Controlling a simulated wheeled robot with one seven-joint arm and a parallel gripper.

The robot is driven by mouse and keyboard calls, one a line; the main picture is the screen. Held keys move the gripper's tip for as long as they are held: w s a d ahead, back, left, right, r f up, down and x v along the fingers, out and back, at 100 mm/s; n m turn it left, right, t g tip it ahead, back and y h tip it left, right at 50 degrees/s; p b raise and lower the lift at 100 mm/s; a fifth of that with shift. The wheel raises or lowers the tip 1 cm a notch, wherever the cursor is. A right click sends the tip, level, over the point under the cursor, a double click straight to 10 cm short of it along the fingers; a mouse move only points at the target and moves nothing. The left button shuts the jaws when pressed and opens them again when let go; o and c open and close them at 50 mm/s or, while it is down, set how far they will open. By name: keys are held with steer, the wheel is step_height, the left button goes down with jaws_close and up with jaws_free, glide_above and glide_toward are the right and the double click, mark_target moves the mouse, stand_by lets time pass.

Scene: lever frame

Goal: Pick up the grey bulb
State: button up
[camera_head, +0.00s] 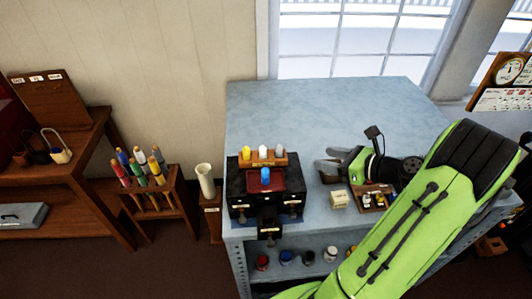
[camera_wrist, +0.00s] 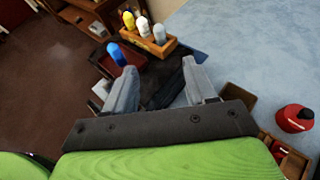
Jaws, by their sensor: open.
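The rack also shows in the head view (camera_head: 254,163), on a black unit; the bulbs are small there. My gripper (camera_wrist: 159,68) is open, with nothing between its fingers. In the head view it is right of the rack, apart from it, and its fingers (camera_head: 326,166) point left.
A blue bulb (camera_head: 266,175) stands on the red top of the black unit (camera_head: 240,190). A small cream box (camera_head: 339,200) and a wooden tray lie near the table's front. A red object (camera_wrist: 295,119) shows at right in the wrist view. The back of the blue-grey table (camera_head: 300,100) is clear.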

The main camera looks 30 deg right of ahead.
mark_target(282, 151)
steer(key=x, duration=1.5)
steer(key=shift+w+f, duration=0.25)
steer(key=shift+w, duration=0.05)
steer(key=shift+s+a, duration=0.1)
steer(key=shift+s, duration=0.05)
steer(key=shift+c, duration=1.1)
jaws_close()
steer(key=shift+r, duration=0.15)
step_height(282, 151, up, 28)
steer(key=p, duration=0.5)
